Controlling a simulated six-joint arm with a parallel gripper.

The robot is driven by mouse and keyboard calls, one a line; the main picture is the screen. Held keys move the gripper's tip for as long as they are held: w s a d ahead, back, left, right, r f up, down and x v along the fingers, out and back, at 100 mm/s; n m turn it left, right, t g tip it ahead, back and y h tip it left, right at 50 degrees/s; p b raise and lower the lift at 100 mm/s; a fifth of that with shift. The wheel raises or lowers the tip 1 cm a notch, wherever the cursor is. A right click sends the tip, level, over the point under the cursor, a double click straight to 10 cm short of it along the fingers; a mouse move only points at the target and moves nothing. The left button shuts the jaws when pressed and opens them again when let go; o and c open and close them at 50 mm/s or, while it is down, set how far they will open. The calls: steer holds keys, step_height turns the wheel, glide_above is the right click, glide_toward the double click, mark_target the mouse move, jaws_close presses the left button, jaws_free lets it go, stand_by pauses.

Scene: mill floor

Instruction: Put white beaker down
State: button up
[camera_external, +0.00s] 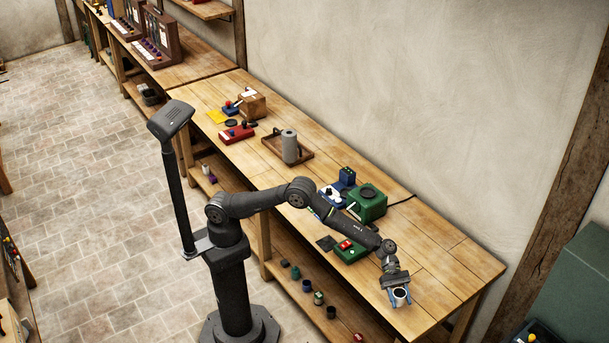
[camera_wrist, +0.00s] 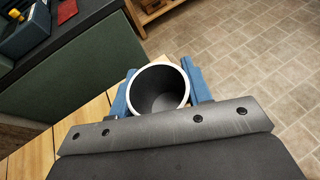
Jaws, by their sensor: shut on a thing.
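The white beaker (camera_wrist: 158,89) is between the two blue fingers of my gripper (camera_wrist: 157,95) in the wrist view. Its round white rim faces the camera and its inside looks dark and empty. In the external view the beaker (camera_external: 400,293) shows in my gripper (camera_external: 399,298), at the right end of the wooden workbench (camera_external: 455,262), near its front edge. My gripper is shut on the beaker. The beaker's base is hidden, so I cannot tell whether it touches the bench top.
A green box with a red top (camera_external: 350,250) and a larger green machine (camera_external: 367,203) stand left of my gripper. A tray with a grey cylinder (camera_external: 290,146) is farther along. The bench's right end is clear. A dark green cabinet (camera_external: 575,275) stands beyond it.

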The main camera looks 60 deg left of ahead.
steer(key=w+f, duration=0.1)
steer(key=w, duration=0.1)
steer(key=w+f, duration=0.1)
steer(key=shift+w+d+f, duration=0.1)
steer(key=shift+w, duration=0.25)
steer(key=shift+f, duration=1.95)
steer(key=shift+f, duration=0.15)
steer(key=o, duration=1.2)
steer(key=shift+c, duration=0.2)
steer(key=shift+r, duration=0.2)
steer(key=v, duration=1.2)
steer(key=shift+f, duration=0.1)
